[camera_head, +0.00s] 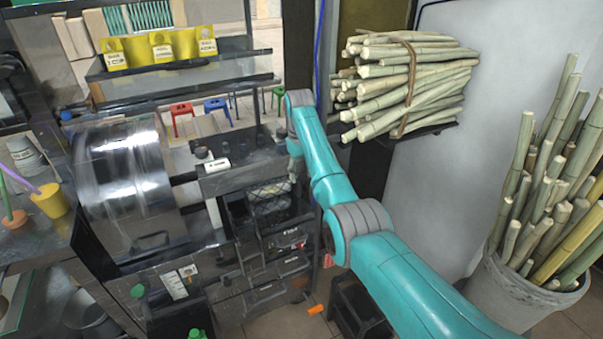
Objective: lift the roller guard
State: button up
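A shiny, curved metal cover (120,185), which looks like the roller guard, sits over the press at the left. Its rounded face is toward me, and I cannot see any rollers behind it. My teal arm reaches in from the lower right and bends down at its far end. My gripper (294,172) is small and dark at that end, to the right of the guard and well apart from it. It hangs near the right end of the dark counter. Its fingers are too small and dark to tell whether they are open.
A dark counter (235,178) with small items lies between guard and gripper. A wire basket (268,197) is below my gripper. A bundle of cane (405,85) sits on a shelf behind my arm; a bin of cane (525,300) stands right. A yellow cup (50,200) stands left.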

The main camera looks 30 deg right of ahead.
jog(key=shift+w+r, duration=0.2)
jog(key=shift+r, duration=3.55)
